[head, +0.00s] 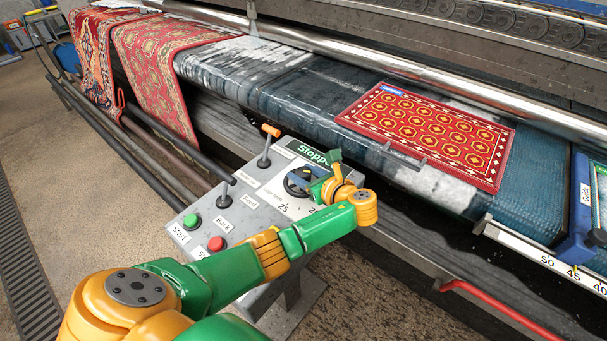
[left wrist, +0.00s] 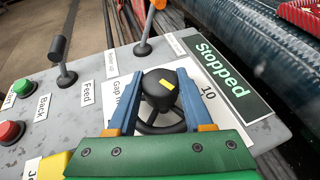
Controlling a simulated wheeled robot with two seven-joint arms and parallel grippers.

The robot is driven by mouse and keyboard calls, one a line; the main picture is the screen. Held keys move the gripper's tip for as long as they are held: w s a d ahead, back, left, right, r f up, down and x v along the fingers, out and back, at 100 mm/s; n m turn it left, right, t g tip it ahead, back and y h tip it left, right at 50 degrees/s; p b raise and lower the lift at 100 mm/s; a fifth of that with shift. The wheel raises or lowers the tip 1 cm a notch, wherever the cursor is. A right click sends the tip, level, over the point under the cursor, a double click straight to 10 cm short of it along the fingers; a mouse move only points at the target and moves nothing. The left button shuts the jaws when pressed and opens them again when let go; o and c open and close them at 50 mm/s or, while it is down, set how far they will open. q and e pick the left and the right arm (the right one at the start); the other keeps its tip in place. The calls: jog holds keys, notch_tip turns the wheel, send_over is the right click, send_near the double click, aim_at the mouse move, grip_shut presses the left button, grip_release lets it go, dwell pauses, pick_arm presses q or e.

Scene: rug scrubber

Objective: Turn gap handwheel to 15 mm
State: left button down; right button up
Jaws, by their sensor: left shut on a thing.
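The gap handwheel (head: 293,185) is a black spoked wheel on the sloped grey control panel (head: 238,215). In the left wrist view its round black hub (left wrist: 158,97) carries a yellow mark at upper right. My left gripper (left wrist: 160,80) is shut on the handwheel, with one blue finger on each side of the hub. The scale label partly reads "Gap", with 10 visible at right in the wrist view and 25 in the head view. The fingers hide part of the scale, so the exact setting cannot be told.
A green display (left wrist: 222,68) reads "Stopped". Levers and green (head: 191,221) and red (head: 216,243) buttons stand left of the wheel. A red patterned rug (head: 428,130) lies on the wet belt behind. A red bar (head: 500,308) lies at lower right.

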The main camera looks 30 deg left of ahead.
aim_at(308, 177)
dwell(0.3)
pick_arm(q)
jog(key=shift+c, duration=1.5)
grip_release()
jog(key=shift+a, duration=0.1)
jog(key=v, duration=0.7)
jog(key=shift+w, duration=0.1)
jog(key=shift+f, duration=0.1)
